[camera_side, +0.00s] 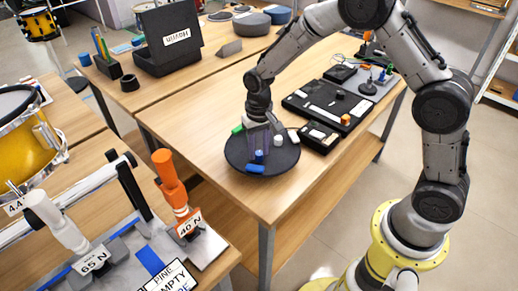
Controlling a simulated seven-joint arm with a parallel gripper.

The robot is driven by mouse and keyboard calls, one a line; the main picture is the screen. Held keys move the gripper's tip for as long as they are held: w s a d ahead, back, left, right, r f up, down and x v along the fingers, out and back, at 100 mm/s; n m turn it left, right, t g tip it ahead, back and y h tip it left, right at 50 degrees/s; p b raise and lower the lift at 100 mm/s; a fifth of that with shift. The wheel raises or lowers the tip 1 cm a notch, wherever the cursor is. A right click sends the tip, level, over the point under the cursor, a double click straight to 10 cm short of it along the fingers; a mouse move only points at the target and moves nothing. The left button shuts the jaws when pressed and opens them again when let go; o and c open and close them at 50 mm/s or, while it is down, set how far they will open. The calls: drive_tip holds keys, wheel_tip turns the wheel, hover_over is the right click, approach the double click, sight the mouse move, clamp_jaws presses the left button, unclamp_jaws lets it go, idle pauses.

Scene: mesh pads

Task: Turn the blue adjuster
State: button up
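A round black pad (233,160) lies near the front of the middle wooden table. A small upright blue piece (259,157) stands on it, and a longer blue piece (256,169) lies at its front edge. I cannot tell which of these is the blue adjuster. A green piece (238,129) and white pieces (293,136) (278,140) are also on the pad. My gripper (262,150) points down over the pad, just behind the upright blue piece. Its fingertips are small and partly hidden, so contact and opening are unclear.
Black cases (328,103) with small parts lie behind the pad at right; a small stand with a blue part (389,69) is farther back. At front left are an orange-handled tool (168,172) labelled 40 N and a white one (58,222) labelled 65 N. Table left of the pad is clear.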

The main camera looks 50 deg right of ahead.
sight(259, 153)
drive_tip(key=o, duration=0.3)
wheel_tip(259, 153, up, 14)
idle(0.6)
drive_tip(key=shift+f, duration=0.1)
